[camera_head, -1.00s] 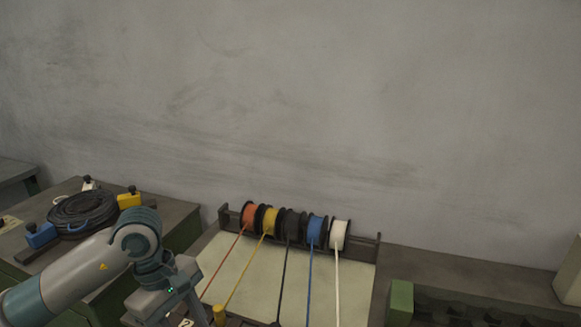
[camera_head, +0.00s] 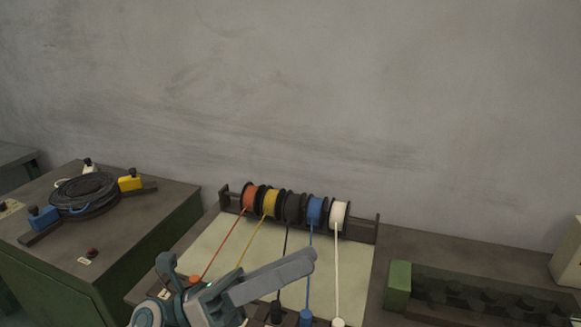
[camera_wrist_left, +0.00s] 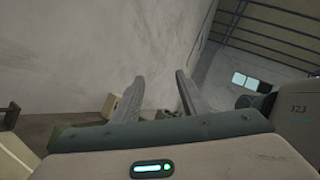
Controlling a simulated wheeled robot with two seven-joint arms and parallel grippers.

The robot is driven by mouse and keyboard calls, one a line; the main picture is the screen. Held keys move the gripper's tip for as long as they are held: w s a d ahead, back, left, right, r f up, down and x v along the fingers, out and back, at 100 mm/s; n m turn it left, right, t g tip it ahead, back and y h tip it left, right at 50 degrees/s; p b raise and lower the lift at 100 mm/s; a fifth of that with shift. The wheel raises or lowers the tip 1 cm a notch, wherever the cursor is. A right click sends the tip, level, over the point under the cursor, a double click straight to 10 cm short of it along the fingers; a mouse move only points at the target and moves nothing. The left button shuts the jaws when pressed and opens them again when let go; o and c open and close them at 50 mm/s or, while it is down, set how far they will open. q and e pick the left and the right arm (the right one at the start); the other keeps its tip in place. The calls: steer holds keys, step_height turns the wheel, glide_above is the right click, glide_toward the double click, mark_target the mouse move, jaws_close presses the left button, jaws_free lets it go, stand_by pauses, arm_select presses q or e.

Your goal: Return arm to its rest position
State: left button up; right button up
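My left gripper (camera_head: 308,258) is at the bottom middle of the head view, over the pale wire board (camera_head: 213,244), with its fingers pointing right and slightly up. The left wrist view shows its two fingers (camera_wrist_left: 159,80) spread apart with nothing between them, so it is open and empty. My left arm (camera_head: 180,305) is bent at the bottom edge; its lower part is out of frame. My right gripper is in neither view.
Orange (camera_head: 249,197), yellow (camera_head: 270,202), black, blue (camera_head: 314,209) and white (camera_head: 339,215) spools sit on a rack behind the board. A coil (camera_head: 85,192) lies on the left bench. A green-ended dark tray (camera_head: 480,290) is at right.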

arm_select(q)
steer(key=w+a+f+n+t+y, duration=0.3)
steer(key=w+a+n+t+y, duration=0.3)
steer(key=n+t, duration=0.5)
steer(key=w+a+f+n+t+y, duration=0.35)
steer(key=a+n+t+y, duration=0.4)
steer(key=n, duration=0.85)
steer(key=s+a+f+n+g+y, duration=0.1)
steer(key=a+f+n+g+y, duration=0.3)
steer(key=f, duration=0.5)
steer(key=s+a+f+n+g+y, duration=0.2)
steer(key=a+f+n+y, duration=0.3)
steer(key=f, duration=0.4)
steer(key=s+f+n+g, duration=0.4)
steer(key=s+f+g, duration=0.2)
steer(key=s+f, duration=0.55)
steer(key=s+f+n+g, duration=0.5)
steer(key=s+f, duration=0.4)
steer(key=s, duration=0.5)
step_height(320, 180, down, 27)
steer(key=m+g, duration=0.2)
steer(key=s+a+f, duration=0.2)
steer(key=s+f, duration=1.3)
steer(key=f, duration=0.2)
steer(key=shift+s+a+f, duration=0.15)
steer(key=shift+s+f, duration=0.05)
steer(key=shift+f, duration=0.15)
